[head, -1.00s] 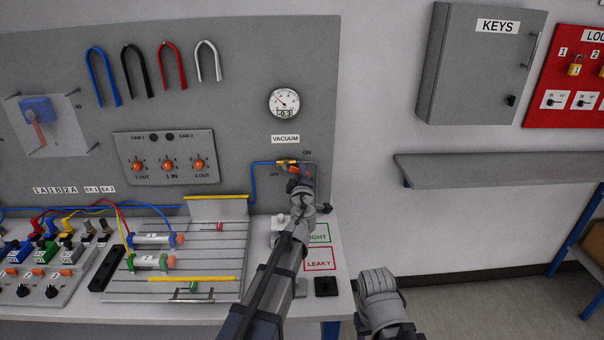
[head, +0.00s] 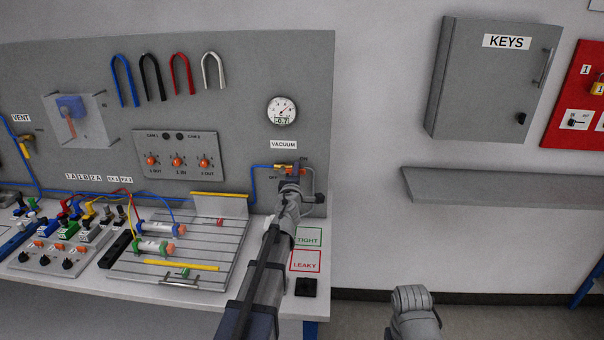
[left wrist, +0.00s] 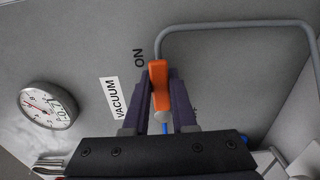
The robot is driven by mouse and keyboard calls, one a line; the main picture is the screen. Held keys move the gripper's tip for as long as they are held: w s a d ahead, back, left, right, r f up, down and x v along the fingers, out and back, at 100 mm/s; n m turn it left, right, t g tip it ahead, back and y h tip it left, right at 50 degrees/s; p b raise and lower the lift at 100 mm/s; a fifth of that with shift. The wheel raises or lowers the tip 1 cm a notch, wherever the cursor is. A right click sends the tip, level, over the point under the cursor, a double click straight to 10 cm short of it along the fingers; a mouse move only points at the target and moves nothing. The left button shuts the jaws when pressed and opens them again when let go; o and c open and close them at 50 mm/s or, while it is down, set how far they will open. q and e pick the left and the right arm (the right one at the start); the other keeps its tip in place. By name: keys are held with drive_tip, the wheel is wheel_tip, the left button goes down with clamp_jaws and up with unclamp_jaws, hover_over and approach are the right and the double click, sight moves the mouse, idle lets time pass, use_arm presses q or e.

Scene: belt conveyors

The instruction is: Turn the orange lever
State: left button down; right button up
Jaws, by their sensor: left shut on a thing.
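The orange lever (head: 283,166) is on the grey back panel, below the VACUUM label (head: 284,144). It also shows in the left wrist view (left wrist: 158,76), with its end beside the ON label (left wrist: 139,58). My left gripper (left wrist: 161,96) is shut on the orange lever, a finger on each side of it. In the head view my left gripper (head: 291,174) covers part of the valve. The round gauge (head: 282,111) above reads about -0.7.
A grey pipe (left wrist: 240,25) bends around the valve. A slotted tray (head: 120,270) with tubes and TIGHT (head: 308,237) and LEAKY (head: 305,261) squares lie on the bench below. A grey shelf (head: 500,187) juts out at right.

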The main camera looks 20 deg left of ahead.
use_arm(q)
drive_tip(key=c, duration=0.7)
unclamp_jaws()
drive_tip(key=v, duration=0.7)
drive_tip(key=shift+s, duration=0.4)
drive_tip(key=shift+s+d+f, duration=0.1)
